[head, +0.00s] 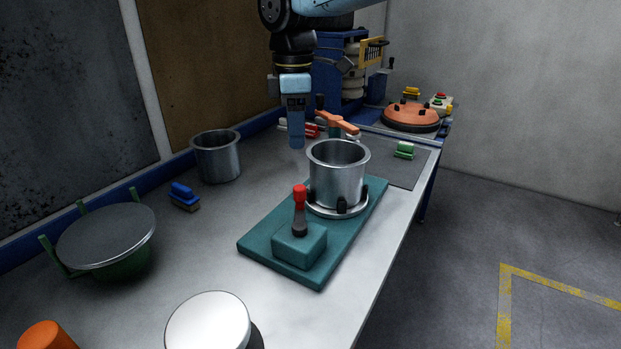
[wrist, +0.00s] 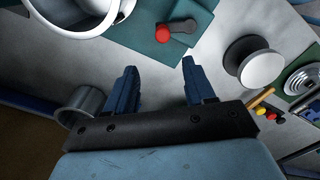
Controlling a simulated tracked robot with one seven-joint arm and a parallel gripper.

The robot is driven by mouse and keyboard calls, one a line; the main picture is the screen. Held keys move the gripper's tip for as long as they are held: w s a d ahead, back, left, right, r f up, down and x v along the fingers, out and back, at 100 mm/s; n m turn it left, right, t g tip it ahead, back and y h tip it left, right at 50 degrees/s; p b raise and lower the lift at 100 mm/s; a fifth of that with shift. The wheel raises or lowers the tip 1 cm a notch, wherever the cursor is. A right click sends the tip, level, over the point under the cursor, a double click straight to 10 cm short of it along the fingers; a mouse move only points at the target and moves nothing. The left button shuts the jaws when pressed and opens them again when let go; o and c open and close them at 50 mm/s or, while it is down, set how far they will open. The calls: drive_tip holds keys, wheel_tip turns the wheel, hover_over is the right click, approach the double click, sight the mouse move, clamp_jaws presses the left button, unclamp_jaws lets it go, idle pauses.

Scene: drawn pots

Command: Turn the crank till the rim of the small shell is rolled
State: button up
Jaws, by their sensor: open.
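A steel shell (head: 337,178) stands upright in a ring with dark clamps on a teal fixture plate (head: 262,240). A second steel shell (head: 217,160) stands on the bench to its left; I cannot tell which is the small one. A blue machine (head: 340,70) with pale rollers stands at the back, with a dark-knobbed handle (head: 391,63) that may be the crank. My gripper (head: 297,146) points down above the bench, behind and left of the clamped shell. In the wrist view my gripper (wrist: 158,68) is open and empty, with both shells partly in view.
A red-knobbed lever (head: 300,197) rises from the plate's near end. A grey-lidded green stand (head: 108,235), a blue-handled brush (head: 184,195), a white disc (head: 208,322) and an orange round piece (head: 411,117) stand around. The bench between the left shell and plate is clear.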

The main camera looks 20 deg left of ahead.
sight(300, 187)
drive_tip(key=shift+s+d+m, duration=0.1)
drive_tip(key=shift+s+m, duration=0.15)
drive_tip(key=shift+m, duration=0.05)
drive_tip(key=shift+w+d+r+m, duration=0.1)
drive_tip(key=shift+d+r+m, duration=0.05)
drive_tip(key=shift+d+m, duration=0.15)
wheel_tip(300, 187, down, 14)
drive_tip(key=shift+r, duration=0.1)
idle(0.5)
clamp_jaws()
idle(0.5)
